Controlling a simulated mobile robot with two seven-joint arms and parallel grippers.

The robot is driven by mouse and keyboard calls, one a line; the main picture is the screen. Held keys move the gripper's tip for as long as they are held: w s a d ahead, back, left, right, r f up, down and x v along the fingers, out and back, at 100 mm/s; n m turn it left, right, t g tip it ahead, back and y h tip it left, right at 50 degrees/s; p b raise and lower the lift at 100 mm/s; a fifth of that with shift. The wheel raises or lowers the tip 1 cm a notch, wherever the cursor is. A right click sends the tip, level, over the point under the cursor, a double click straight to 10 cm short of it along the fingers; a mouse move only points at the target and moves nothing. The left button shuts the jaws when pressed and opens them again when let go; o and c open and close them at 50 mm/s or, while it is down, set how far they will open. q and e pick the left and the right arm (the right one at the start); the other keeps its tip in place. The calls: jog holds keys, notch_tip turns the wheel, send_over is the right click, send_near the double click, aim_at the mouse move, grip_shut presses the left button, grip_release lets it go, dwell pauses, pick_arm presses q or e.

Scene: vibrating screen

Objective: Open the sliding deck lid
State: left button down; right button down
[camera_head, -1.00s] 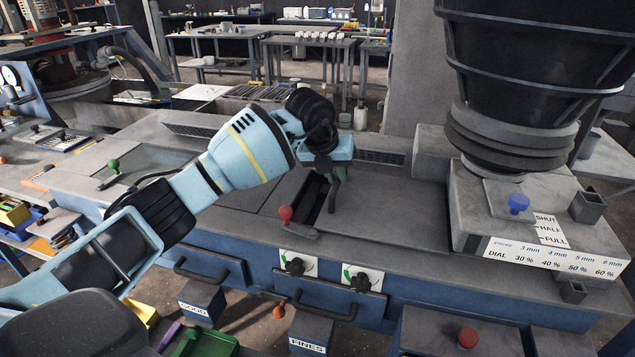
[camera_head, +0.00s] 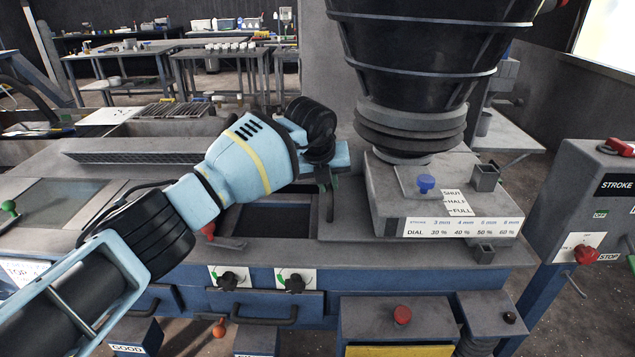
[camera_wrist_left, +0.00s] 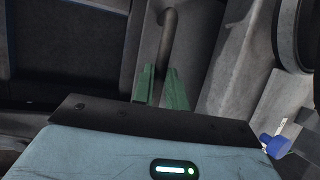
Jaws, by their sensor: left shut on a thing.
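The sliding deck lid (camera_head: 348,218) is a flat grey plate on the deck of the vibrating screen. A wide dark opening (camera_head: 268,222) shows to its left, and its right part lies close to the hopper base. My left gripper (camera_head: 328,182) is shut on the lid's upright handle (camera_head: 330,207) near the lid's left edge. In the left wrist view the green fingers (camera_wrist_left: 160,88) are on either side of the grey handle bar (camera_wrist_left: 169,38). My left forearm and wrist hide the far left part of the opening. My right gripper is not in view.
The black hopper (camera_head: 410,70) and its grey base (camera_head: 385,195) stand right of the lid, with a blue knob (camera_head: 425,183) on top. A red knob (camera_head: 208,231) sits left of the opening. A control box (camera_head: 600,200) stands at far right.

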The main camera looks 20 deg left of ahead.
pick_arm(q)
jog(key=shift+d+r, duration=0.15)
jog(key=shift+d, duration=0.1)
jog(key=c, duration=1.8)
grip_release()
jog(key=o, duration=0.4)
jog(key=shift+w+d, duration=0.1)
jog(key=shift+d, duration=0.05)
jog(key=shift+a+r, duration=0.1)
jog(key=shift+a, duration=0.1)
jog(key=v, duration=0.7)
jog(key=shift+r+p, duration=0.25)
jog(key=shift+p, duration=0.15)
jog(key=shift+d, duration=0.1)
